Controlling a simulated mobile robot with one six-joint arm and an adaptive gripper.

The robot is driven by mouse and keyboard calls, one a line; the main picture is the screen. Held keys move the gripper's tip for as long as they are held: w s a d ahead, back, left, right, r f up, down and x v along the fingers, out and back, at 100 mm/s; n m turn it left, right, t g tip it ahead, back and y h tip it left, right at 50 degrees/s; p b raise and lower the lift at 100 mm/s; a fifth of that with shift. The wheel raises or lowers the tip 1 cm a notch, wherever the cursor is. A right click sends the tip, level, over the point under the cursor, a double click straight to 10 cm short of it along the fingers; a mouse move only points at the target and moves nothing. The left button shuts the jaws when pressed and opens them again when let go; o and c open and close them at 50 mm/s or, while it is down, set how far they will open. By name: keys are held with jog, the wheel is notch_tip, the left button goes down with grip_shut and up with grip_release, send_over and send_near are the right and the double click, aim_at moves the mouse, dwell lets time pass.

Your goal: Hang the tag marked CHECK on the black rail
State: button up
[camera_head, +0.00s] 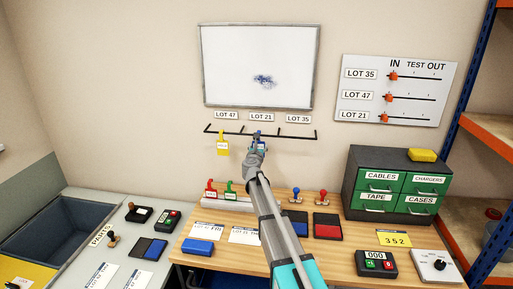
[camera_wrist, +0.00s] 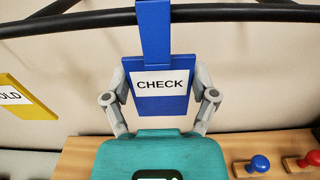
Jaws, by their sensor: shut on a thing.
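The blue tag marked CHECK (camera_wrist: 162,104) is upright in the wrist view, with its strap reaching up to the black rail (camera_wrist: 225,13). The strap passes in front of the rail there; I cannot tell whether its hook rests on it. My gripper (camera_wrist: 160,97) is shut on the tag, one finger at each side edge. In the head view my gripper (camera_head: 257,146) is at the middle of the black rail (camera_head: 292,136), below the LOT 21 label (camera_head: 261,117), and mostly hides the tag.
A yellow tag (camera_head: 223,146) hangs on the rail under LOT 47. Red (camera_head: 211,189) and green (camera_head: 230,190) tags stand on a low holder on the wooden bench (camera_head: 340,262). Stamps and ink pads lie right of my arm. The rail's right section is bare.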

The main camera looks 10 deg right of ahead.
dwell(0.3)
jog(key=o, duration=0.7)
jog(key=shift+s, duration=0.1)
jog(key=v, duration=1.2)
jog(key=shift+a, duration=0.1)
